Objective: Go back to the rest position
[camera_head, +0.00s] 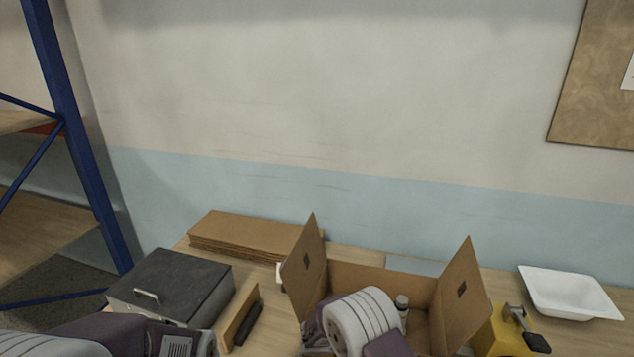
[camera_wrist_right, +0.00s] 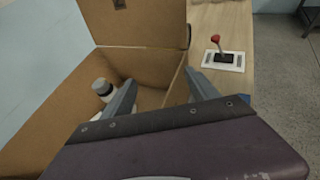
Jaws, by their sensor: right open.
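My right gripper (camera_wrist_right: 160,92) is open with nothing between its fingers. It hangs over the open cardboard box (camera_head: 470,290), which also fills much of the right wrist view (camera_wrist_right: 150,60). In the head view, my white and purple right arm hides part of the box, and the right fingertips do not show. A small bottle with a white cap (camera_head: 402,302) stands in the box; it also shows beside a finger in the right wrist view (camera_wrist_right: 102,88). My left arm comes in at the bottom left, with its purple gripper body (camera_head: 180,340) low in the picture; its fingers are hidden.
A white tub shell (camera_head: 570,292) lies at the right of the table. A yellow device (camera_head: 505,335) stands right of the box. A dark case (camera_head: 170,285), flat cardboard (camera_head: 245,235) and a blue shelf rack (camera_head: 75,130) are left. A red-knobbed lever (camera_wrist_right: 218,50) is outside the box.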

